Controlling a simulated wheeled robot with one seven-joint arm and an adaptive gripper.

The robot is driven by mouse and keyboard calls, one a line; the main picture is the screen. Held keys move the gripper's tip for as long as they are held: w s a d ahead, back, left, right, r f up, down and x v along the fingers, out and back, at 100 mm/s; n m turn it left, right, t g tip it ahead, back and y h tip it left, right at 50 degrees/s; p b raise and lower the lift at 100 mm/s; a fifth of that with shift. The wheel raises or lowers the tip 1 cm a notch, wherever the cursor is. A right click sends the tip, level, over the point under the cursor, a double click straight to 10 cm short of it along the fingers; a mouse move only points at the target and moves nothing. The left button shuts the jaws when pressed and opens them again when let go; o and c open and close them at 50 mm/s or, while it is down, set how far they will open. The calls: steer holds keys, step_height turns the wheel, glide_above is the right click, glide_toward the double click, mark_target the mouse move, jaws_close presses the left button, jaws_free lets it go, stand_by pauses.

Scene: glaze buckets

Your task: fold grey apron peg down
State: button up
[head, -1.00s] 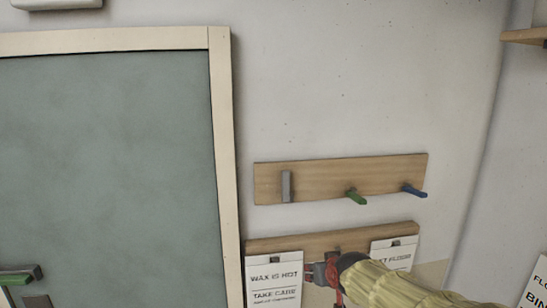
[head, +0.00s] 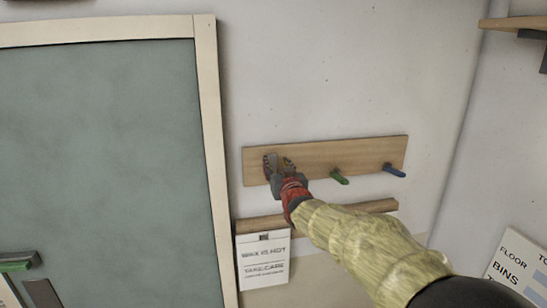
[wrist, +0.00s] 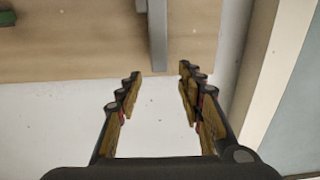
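The grey peg (wrist: 158,35) is on the upper wooden board (head: 312,155), at its left end. It lies along the board, while the green peg (head: 339,177) and blue peg (head: 394,170) stick out. My gripper (head: 278,164) is in front of the grey peg and hides most of it in the head view. In the wrist view my gripper (wrist: 160,74) is open, and the peg's end shows ahead, in line with the gap between the fingertips. I cannot tell whether either finger touches it.
A framed grey-green panel (head: 100,160) stands left of the boards. A shelf (head: 512,25) juts out at the upper right. The wall above the upper board is clear.

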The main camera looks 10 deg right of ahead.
mark_target(273, 157)
steer(key=shift+w+p, duration=0.65)
steer(key=shift+w, duration=1.5)
steer(key=shift+c, duration=1.4)
jaws_close()
